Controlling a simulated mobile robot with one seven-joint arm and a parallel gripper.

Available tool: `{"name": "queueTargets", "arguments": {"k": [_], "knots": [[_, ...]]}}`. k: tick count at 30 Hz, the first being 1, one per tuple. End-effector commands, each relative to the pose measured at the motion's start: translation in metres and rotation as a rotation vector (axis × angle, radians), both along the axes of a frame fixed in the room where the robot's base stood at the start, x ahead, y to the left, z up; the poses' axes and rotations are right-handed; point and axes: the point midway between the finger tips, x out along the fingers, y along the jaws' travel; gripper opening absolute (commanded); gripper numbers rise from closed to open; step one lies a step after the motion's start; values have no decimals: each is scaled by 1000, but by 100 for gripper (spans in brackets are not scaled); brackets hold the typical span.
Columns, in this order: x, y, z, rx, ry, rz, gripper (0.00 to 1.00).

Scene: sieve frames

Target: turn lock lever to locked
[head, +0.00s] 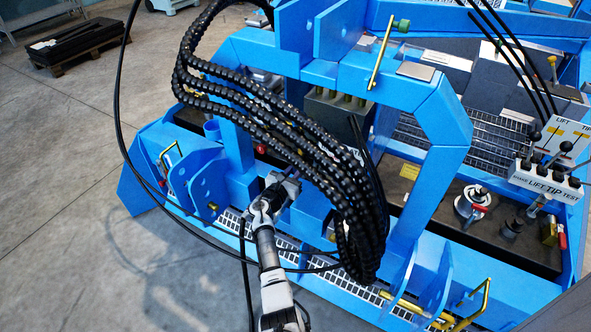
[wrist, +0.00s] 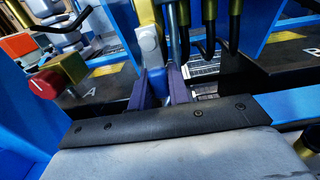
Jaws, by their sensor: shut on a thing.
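My gripper (head: 287,183) is low inside the blue frame, left of the bundle of black hoses, in the head view. In the wrist view its two dark purple fingers (wrist: 160,88) are shut on a narrow part just below a grey bar with a round boss (wrist: 149,40). This bar looks like the lock lever, but I cannot be sure. The gripped section is mostly hidden between the fingers, and the lever's lock position cannot be read. In the head view the held part is too small and covered to make out.
Black sleeved hoses (head: 340,185) hang close right of my gripper. The blue frame (head: 440,115) arches around it. A red knob (wrist: 44,84) is at left in the wrist view. A valve block with black levers (head: 548,170) stands at far right. Open floor (head: 60,150) lies left.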

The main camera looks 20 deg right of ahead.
Motion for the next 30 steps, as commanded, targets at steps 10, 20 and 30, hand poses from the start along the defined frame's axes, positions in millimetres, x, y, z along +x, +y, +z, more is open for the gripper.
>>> {"name": "queueTargets", "arguments": {"k": [10,20,30], "knots": [[-1,0,-1,0,2,-1,40],[-3,4,-1,2,1,0,40],[-42,54,-3,3,2,2,40]]}}
